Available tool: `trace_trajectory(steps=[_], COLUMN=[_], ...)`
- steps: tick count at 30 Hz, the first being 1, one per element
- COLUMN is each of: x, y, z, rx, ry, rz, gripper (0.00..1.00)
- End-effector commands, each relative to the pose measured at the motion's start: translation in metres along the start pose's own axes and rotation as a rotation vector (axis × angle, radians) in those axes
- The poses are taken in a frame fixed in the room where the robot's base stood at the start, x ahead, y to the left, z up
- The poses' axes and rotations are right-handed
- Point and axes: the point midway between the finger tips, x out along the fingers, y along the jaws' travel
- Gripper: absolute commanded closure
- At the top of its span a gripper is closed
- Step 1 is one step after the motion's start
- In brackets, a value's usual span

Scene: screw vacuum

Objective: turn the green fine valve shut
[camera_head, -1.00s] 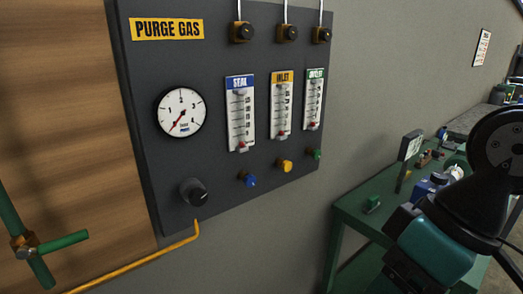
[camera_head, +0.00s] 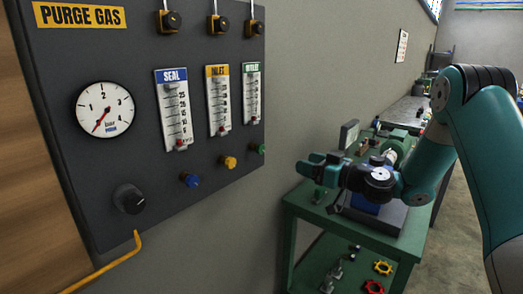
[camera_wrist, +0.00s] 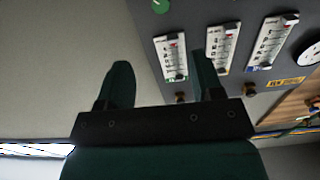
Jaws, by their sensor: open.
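The green fine valve (camera_head: 261,149) is a small knob low on the dark purge gas panel (camera_head: 60,170), below the flow tube with the green label (camera_head: 251,95). In the wrist view the green valve (camera_wrist: 160,6) is cut off by the top edge, and the panel appears upside down. My gripper (camera_head: 306,164) is open and empty, to the right of the green valve in the head view and apart from it. In the wrist view the two fingers of my gripper (camera_wrist: 160,62) stand spread, with the valve beyond them.
A yellow valve (camera_head: 229,162) and a blue valve (camera_head: 189,180) sit left of the green one. A black knob (camera_head: 130,199) and gauge (camera_head: 104,109) are farther left. A green workbench (camera_head: 300,205) with parts stands below my arm.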

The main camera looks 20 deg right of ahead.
Motion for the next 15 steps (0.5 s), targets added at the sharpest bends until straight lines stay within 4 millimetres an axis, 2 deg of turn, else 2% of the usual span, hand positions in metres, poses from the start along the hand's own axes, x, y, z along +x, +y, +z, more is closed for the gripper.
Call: trace_trajectory(steps=[5, 15], x=[0.028, 0.107], y=[-0.002, -0.003], z=[-0.005, -0.006], rx=[-0.002, -0.002], ry=[0.001, 0.0], rz=[-0.004, -0.007], gripper=[0.4, 0.4])
